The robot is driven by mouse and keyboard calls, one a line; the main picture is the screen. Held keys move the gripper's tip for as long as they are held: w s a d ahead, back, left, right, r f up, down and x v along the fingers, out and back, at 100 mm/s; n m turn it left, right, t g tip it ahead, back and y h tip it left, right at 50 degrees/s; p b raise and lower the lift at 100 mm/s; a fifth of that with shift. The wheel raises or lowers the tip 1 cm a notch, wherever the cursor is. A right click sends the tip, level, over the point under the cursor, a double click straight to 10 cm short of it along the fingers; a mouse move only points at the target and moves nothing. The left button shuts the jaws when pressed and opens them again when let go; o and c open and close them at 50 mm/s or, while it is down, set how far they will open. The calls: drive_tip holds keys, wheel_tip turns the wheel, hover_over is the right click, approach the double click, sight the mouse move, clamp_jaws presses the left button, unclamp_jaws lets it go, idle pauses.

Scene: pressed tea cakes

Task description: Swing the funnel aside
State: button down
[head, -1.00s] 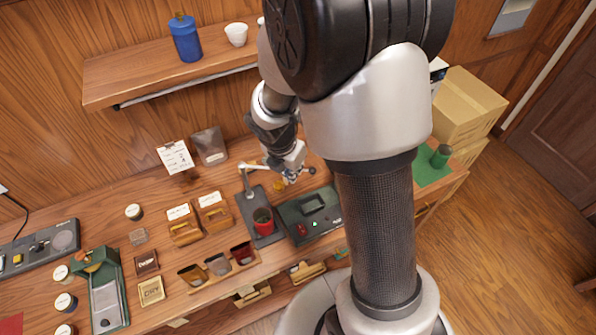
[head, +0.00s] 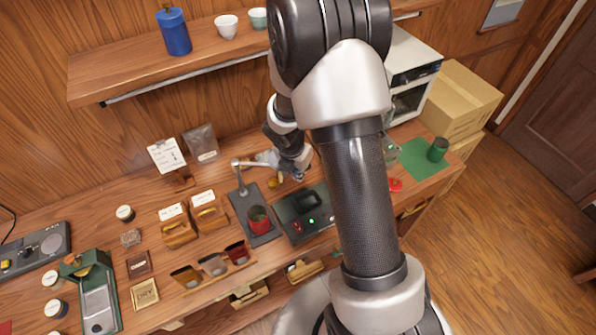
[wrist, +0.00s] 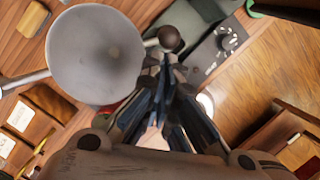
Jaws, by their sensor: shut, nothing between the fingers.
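The funnel shows in the wrist view as a round grey bowl (wrist: 95,55), with its swing arm running off to the left and a dark round knob (wrist: 168,38) on its right side. In the head view the stand (head: 240,190) holds the funnel arm (head: 248,162) out to the right, and the bowl is partly hidden by my arm. A red canister (head: 258,220) stands on the stand's base. My gripper (wrist: 165,68) is shut and empty, its fingertips close to the knob; I cannot tell whether they touch. It also shows in the head view (head: 300,176).
A dark device (head: 305,215) with a green light sits right of the stand. Wooden card holders (head: 178,232) and small bins (head: 212,265) stand to the left. A shelf (head: 120,72) overhangs the back. A green mat (head: 420,160) lies at the right.

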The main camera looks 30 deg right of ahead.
drive_tip(key=w+p, duration=0.1)
drive_tip(key=p, duration=0.1)
drive_tip(key=w+d+n+p, duration=0.1)
drive_tip(key=p, duration=0.1)
drive_tip(key=w+d+n+p, duration=0.1)
drive_tip(key=p, duration=0.1)
drive_tip(key=shift+w+d+r, duration=0.15)
drive_tip(key=shift+d+r, duration=0.1)
drive_tip(key=shift+r, duration=0.05)
drive_tip(key=shift+w+d+f+n+t+y+p, duration=0.15)
drive_tip(key=shift+w+n+p, duration=0.2)
drive_tip(key=shift+p, duration=0.2)
drive_tip(key=shift+w+d+f+n+t+y+p, duration=0.15)
drive_tip(key=shift+w+n+p, duration=0.15)
drive_tip(key=shift+p, duration=0.2)
drive_tip(key=shift+a, duration=0.15)
